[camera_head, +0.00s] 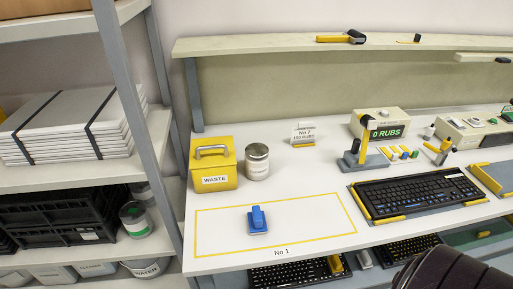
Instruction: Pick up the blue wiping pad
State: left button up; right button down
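A blue wiping pad (257,220) with a raised blue grip on top sits on the white bench (310,240). It lies inside the yellow outlined rectangle marked No 1, left of its middle. Nothing touches it. Neither of my grippers shows in the head view. A dark rounded part at the bottom right corner looks like one of my arm links, with no fingers in sight.
A yellow waste box (212,172) and a metal can (257,162) stand behind the rectangle. A black keyboard (420,194) in a yellow-edged holder lies to the right. A grey shelf post (139,115) stands at the left. The rest of the rectangle is clear.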

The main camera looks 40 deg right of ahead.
aim_at(258, 221)
jog(key=z, duration=1.1)
jog(key=j+z, duration=0.45)
jog(key=k+j+z, duration=0.1)
jog(key=z, duration=0.4)
jog(key=k+j+z, duration=0.15)
jog(key=j+z, duration=0.3)
jog(key=l, duration=0.1)
